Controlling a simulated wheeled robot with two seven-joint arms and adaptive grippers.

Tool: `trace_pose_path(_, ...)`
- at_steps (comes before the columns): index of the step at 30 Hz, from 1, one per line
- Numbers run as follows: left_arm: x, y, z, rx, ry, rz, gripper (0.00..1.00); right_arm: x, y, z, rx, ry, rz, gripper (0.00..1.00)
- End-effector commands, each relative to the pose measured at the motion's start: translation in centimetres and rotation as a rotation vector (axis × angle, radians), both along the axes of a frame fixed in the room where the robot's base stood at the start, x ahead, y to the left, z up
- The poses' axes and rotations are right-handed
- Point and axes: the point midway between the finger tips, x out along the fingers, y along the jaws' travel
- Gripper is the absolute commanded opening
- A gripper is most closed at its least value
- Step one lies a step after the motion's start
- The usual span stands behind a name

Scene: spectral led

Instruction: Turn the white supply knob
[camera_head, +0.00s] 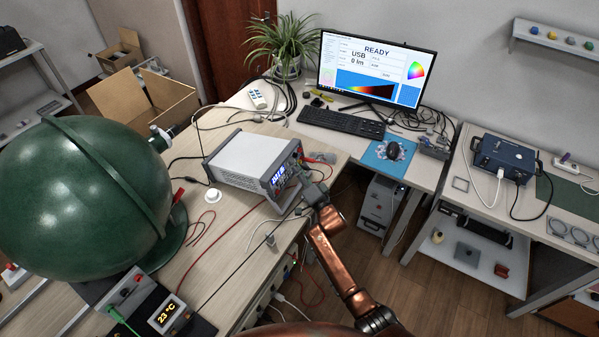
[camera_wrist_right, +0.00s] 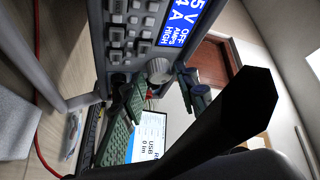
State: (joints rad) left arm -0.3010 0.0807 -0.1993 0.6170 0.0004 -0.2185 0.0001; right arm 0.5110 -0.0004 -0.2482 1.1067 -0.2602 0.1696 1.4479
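The white and grey supply (camera_head: 254,160) sits on the wooden desk, its lit blue display and front panel facing my right gripper (camera_head: 304,181). In the right wrist view the supply knob (camera_wrist_right: 158,70) is a pale round knob beside the blue display (camera_wrist_right: 184,22), which reads OFF. My left gripper is not in view.
A large green sphere (camera_head: 75,195) fills the left of the desk. A small white round piece (camera_head: 212,195) and red and black cables lie near the supply. The monitor (camera_head: 375,68) reads READY, with a keyboard (camera_head: 340,122) before it.

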Motion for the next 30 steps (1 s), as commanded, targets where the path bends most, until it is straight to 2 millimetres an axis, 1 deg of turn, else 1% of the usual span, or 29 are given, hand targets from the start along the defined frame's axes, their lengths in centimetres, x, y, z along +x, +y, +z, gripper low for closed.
trace_pose_path(5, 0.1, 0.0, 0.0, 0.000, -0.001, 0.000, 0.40, -1.7, -0.9, -0.4, -0.002, 0.002, -0.002, 0.29)
trace_pose_path(12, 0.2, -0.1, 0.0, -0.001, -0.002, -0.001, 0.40, -6.2, -3.0, -0.9, -0.001, 0.001, -0.002, 0.29)
trace_pose_path(18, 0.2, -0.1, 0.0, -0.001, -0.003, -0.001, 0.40, -9.3, -4.4, -1.2, 0.000, 0.001, -0.002, 0.29)
trace_pose_path(24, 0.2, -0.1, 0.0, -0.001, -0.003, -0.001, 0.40, -10.6, -5.0, -1.3, 0.000, 0.000, -0.001, 0.29)
trace_pose_path(30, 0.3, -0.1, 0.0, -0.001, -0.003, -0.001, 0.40, -10.7, -5.0, -1.3, 0.000, 0.000, -0.001, 0.29)
